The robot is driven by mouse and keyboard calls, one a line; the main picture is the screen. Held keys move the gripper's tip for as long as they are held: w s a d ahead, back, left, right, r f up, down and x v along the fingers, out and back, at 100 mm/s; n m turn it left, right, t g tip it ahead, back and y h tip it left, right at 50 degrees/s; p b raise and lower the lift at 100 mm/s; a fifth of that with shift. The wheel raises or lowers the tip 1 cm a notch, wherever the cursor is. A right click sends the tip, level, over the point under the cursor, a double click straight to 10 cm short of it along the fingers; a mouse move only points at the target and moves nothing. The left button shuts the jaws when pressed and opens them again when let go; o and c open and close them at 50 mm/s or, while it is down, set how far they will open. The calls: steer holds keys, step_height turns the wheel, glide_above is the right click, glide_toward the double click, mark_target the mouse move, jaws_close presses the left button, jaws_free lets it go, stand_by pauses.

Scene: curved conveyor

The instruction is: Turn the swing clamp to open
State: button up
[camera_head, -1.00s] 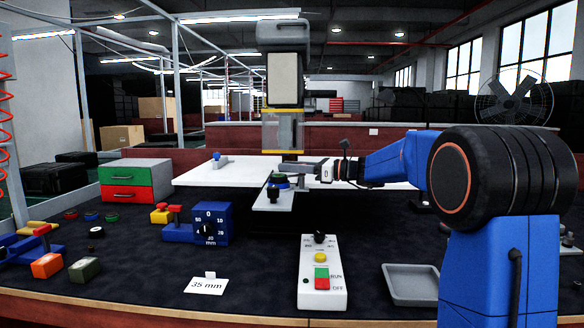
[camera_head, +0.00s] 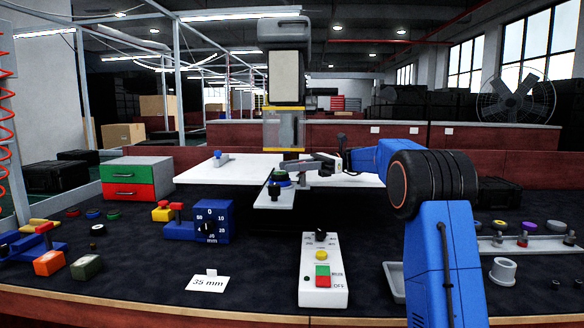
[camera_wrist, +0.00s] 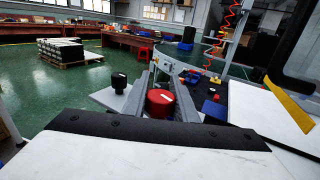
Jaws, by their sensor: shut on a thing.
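In the wrist view, the two grey fingers of my gripper (camera_wrist: 161,90) flank a red round piece (camera_wrist: 160,103). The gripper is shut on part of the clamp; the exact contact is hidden. The black knob (camera_wrist: 119,82) stands outside the left finger.
A press with a clear guard (camera_head: 284,130) stands just behind the fixture. In front are a control box (camera_head: 323,270), a blue dial gauge block (camera_head: 212,222) and a "35 mm" card (camera_head: 207,283). A green and red drawer unit (camera_head: 138,180) stands left.

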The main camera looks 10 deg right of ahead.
steer(key=shift+s+g, duration=0.1)
steer(key=shift+g, duration=0.3)
steer(key=o, duration=1)
steer(key=shift+o, duration=0.2)
